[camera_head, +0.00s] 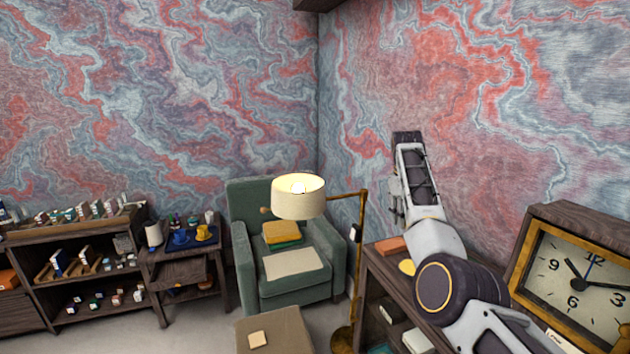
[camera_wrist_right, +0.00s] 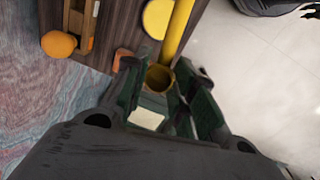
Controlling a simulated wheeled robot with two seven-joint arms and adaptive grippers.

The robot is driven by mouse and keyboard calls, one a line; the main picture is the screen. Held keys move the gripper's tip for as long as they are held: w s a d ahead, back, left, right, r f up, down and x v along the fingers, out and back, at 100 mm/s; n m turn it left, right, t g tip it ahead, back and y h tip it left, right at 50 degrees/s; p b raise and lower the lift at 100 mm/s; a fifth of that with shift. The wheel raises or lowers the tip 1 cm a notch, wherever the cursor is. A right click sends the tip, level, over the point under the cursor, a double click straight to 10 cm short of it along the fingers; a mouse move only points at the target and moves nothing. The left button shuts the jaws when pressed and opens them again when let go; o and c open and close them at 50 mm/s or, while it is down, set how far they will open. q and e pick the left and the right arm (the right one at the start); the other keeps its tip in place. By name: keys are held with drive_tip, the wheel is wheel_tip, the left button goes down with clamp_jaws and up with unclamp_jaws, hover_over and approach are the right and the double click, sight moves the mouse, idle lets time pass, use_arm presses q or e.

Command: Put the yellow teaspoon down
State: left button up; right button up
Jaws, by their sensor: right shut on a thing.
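My right gripper (camera_wrist_right: 160,88) is shut on the yellow teaspoon (camera_wrist_right: 178,32) in the right wrist view. The teaspoon's long yellow handle runs toward the top of that view, and its darker rounded end sits between the fingers. Dark wooden furniture shows behind it. In the head view my right gripper (camera_head: 408,140) is raised against the marbled wall, above the wooden shelf unit (camera_head: 374,286). I cannot make out the teaspoon there. My left gripper is not in view.
A yellow disc (camera_head: 407,267) and an orange block (camera_head: 391,245) lie on the shelf unit. A floor lamp (camera_head: 298,196) stands beside it, and a framed clock (camera_head: 581,284) is at the right. A green armchair (camera_head: 245,215) is further back.

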drive_tip(key=shift+w+a+r+m, duration=0.1)
drive_tip(key=shift+a+r+m, duration=0.1)
drive_tip(key=shift+a+r, duration=0.5)
drive_tip(key=shift+w+a+r+m, duration=0.15)
drive_tip(key=shift+a+r, duration=0.3)
drive_tip(key=shift+a, duration=0.45)
drive_tip(key=shift+a, duration=0.25)
drive_tip(key=shift+s+a+r+m, duration=0.1)
drive_tip(key=shift+a+r+m, duration=0.05)
drive_tip(key=shift+a+m, duration=0.15)
drive_tip(key=shift+a+b, duration=0.15)
drive_tip(key=shift+b, duration=0.15)
drive_tip(key=shift+s+a, duration=0.2)
drive_tip(key=shift+a, duration=0.75)
